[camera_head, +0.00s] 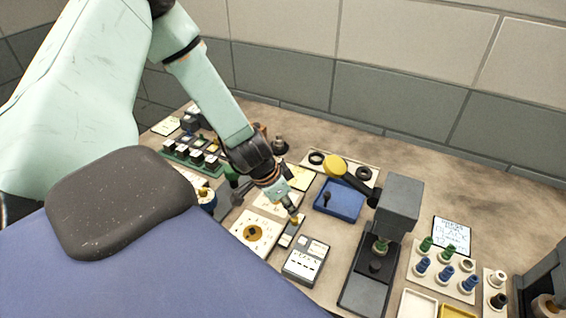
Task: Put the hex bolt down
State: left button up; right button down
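My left gripper (291,211) reaches down from the upper left over the middle of the bench. Its fingertips are small and seen from behind, so I cannot tell whether they are open or shut. A small brass-coloured piece (296,218) shows right at the fingertips, above or on a narrow grey block (291,233). I cannot tell whether this piece is the hex bolt or whether the fingers hold it. A dark, bolt-like piece (326,198) stands in the blue tray (345,212) to the right. My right gripper is not in view.
A white plate with a brass disc (253,232) and a grey box (306,262) lie close to the gripper. A dark press-like stand (399,205) rises to the right. A board of green and blue pegs (447,262) is at far right.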

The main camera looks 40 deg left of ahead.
pick_arm(q)
jog(key=shift+s+a, duration=0.3)
jog(key=shift+s, duration=0.45)
jog(key=shift+w, duration=0.1)
